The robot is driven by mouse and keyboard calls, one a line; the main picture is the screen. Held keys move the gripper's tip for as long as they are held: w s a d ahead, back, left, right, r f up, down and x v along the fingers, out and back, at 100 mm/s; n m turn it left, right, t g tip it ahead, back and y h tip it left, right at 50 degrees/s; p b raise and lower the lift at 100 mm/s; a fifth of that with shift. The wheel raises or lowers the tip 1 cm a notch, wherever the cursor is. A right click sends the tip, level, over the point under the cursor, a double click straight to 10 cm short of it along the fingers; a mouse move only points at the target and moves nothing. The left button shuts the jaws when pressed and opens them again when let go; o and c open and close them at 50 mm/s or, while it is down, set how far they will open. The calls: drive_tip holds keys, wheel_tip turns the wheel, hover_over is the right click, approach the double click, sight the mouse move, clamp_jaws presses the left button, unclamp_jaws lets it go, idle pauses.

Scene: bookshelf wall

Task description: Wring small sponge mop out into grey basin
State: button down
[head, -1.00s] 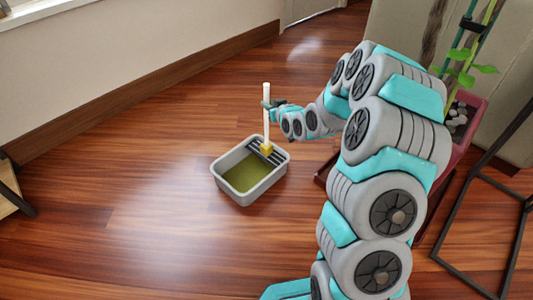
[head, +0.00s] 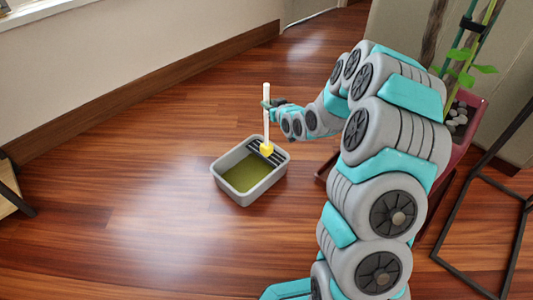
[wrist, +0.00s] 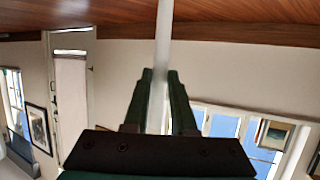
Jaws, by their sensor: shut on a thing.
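The small sponge mop has a white upright handle (head: 266,98) and a yellow sponge head (head: 266,149). The sponge head is at the dark slatted rack at the back end of the grey basin (head: 250,195); I cannot tell how hard it presses there. Murky green-yellow liquid fills the front part of the basin. My gripper (head: 267,104) is shut on the mop handle at its upper part. In the wrist view the gripper's dark fingers (wrist: 161,95) close around the pale handle (wrist: 163,45). The sponge is out of sight in that view.
The basin stands on a wooden floor (head: 130,220) with clear room to its left and front. A reddish planter (head: 470,130) with stones and a plant stands at the right, near a black metal frame (head: 450,215). A wooden stand (head: 8,195) is at the left edge.

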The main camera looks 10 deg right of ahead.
wheel_tip(320, 180, up, 11)
drive_tip(key=p, duration=0.3)
idle(0.6)
idle(0.4)
